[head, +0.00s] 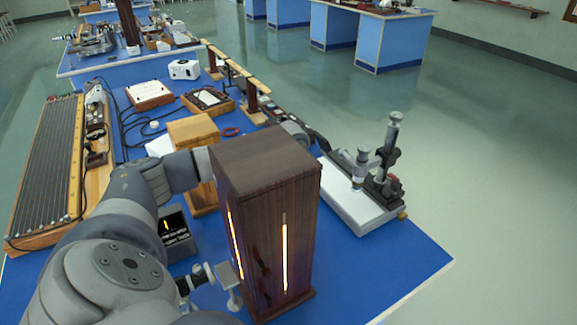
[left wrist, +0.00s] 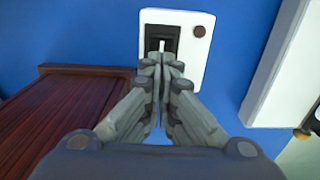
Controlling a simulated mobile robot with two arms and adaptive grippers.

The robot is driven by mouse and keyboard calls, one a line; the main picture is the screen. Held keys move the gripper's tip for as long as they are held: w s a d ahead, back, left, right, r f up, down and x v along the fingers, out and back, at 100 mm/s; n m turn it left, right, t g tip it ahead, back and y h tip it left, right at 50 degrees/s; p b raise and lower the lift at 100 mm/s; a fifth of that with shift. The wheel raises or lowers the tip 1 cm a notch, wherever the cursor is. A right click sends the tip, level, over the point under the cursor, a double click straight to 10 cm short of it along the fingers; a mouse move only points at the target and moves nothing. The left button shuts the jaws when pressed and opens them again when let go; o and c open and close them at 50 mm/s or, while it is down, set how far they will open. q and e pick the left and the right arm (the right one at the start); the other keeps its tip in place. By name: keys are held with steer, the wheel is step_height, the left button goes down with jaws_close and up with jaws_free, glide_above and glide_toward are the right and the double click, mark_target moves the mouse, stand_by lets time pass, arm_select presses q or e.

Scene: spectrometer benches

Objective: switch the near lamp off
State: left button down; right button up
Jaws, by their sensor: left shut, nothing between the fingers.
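The near lamp, a tall dark wooden housing (head: 265,210), stands upright at the bench's front, its slits glowing orange-yellow. Its reddish-brown top also shows in the left wrist view (left wrist: 65,120). In that view a white switch plate (left wrist: 188,68) lies on the blue bench beside the lamp, with a black recess, a pale lever (left wrist: 162,46) and a dark red dot. My left gripper (left wrist: 166,62) is shut and empty, its fingertips over the plate's lower left, just below the lever; I cannot tell whether they touch. In the head view the lamp hides the fingers and switch. My right gripper is not in view.
A white-based instrument with grey posts (head: 365,195) stands right of the lamp. A wooden block (head: 193,130) and small black box (head: 177,235) are near my left arm. A long stringed board (head: 45,175) lies at left. Bare blue bench shows at front right.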

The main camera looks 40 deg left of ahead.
arm_select(q)
steer(key=shift+r+p, duration=2.45)
steer(key=shift+r, duration=0.9)
